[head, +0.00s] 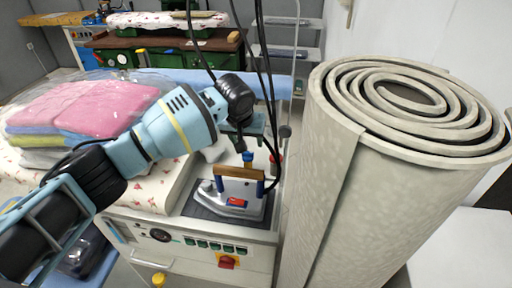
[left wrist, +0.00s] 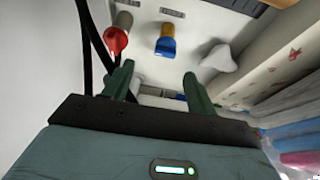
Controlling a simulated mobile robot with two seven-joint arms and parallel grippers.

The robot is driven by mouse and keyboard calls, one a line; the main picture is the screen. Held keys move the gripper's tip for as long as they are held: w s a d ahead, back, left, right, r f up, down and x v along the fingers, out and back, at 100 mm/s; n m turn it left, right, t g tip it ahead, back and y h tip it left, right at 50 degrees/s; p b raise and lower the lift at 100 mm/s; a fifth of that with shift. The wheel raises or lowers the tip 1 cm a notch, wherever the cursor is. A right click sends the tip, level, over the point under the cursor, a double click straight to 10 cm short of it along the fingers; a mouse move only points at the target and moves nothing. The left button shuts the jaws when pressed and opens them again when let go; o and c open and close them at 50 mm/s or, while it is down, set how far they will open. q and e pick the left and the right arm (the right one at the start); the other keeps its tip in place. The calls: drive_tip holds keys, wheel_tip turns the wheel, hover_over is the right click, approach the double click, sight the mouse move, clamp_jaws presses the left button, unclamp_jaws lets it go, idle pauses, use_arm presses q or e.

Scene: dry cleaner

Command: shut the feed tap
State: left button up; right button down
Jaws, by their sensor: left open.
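My left gripper (head: 250,126) is open and empty above the back of the ironing unit, beside the taps. In the left wrist view its two green fingers (left wrist: 158,78) stand apart. A tap with a blue handle and yellow body (left wrist: 166,42) appears ahead between the fingertips, not between the pads. Its blue top also shows in the head view (head: 248,157), just below the gripper. A tap with a red handle (left wrist: 117,40) stands to its left in the wrist view, and shows red in the head view (head: 274,166). No readable label tells which is the feed tap.
An iron with a wooden handle (head: 240,173) rests on the unit, close below the gripper. A large rolled carpet (head: 340,170) stands just right. Folded laundry (head: 90,108) lies left. Black cables (head: 268,80) hang near the gripper. A white knob-like piece (left wrist: 215,62) sits beside the taps.

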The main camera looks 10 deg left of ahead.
sight(247, 153)
use_arm(q)
drive_tip(key=shift+w+a, duration=0.15)
drive_tip(key=shift+a, duration=0.2)
use_arm(e)
drive_tip(key=shift+w, duration=0.2)
use_arm(q)
drive_tip(key=b+x, duration=0.1)
drive_tip(key=x, duration=0.6)
drive_tip(key=shift+w+a+f+b, duration=0.1)
drive_tip(key=shift+a+f+b, duration=0.05)
drive_tip(key=shift+f+b, duration=0.2)
use_arm(e)
drive_tip(key=shift+s+f+g, duration=0.3)
drive_tip(key=shift+s+f, duration=0.55)
drive_tip(key=shift+f, duration=0.25)
use_arm(q)
drive_tip(key=shift+c, duration=0.4)
use_arm(e)
drive_tip(key=shift+a, duration=0.1)
